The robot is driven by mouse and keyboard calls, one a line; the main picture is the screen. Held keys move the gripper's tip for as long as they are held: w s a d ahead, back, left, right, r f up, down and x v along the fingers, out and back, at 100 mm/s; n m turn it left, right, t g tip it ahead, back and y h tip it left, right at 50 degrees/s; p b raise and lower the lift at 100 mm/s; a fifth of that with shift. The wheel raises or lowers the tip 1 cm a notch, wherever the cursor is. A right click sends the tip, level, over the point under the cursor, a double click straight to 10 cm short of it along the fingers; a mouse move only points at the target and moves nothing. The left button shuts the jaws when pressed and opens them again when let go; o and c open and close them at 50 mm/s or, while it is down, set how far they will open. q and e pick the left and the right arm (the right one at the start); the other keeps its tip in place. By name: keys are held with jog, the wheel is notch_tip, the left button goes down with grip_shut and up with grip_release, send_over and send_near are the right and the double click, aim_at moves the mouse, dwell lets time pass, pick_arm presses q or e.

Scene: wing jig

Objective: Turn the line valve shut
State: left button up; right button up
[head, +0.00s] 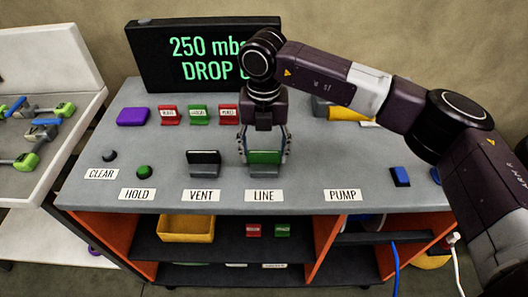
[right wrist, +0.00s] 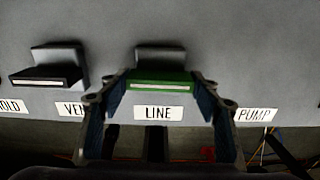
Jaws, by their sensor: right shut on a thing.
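The line valve has a green handle (head: 264,157) on a grey mount, just behind the LINE label (head: 264,196). Its handle also shows in the right wrist view (right wrist: 160,82), lying across the picture with a pale stripe along its front edge. My right gripper (head: 264,149) comes down from above, with one finger at each end of the green handle. It is shut on the handle; the fingers also show in the right wrist view (right wrist: 160,95). My left gripper is in neither view.
The black-handled vent valve (head: 205,157) stands close to the left. A display (head: 150,60) at the back reads 250 and DROP, partly hidden by my right arm. Black (head: 110,155) and green (head: 144,172) buttons sit left. The bench top before PUMP (head: 342,195) is clear.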

aim_at(264, 152)
jog(key=shift+w+r, duration=0.15)
jog(key=o, duration=1.2)
jog(key=shift+c, duration=0.2)
notch_tip(264, 152, up, 12)
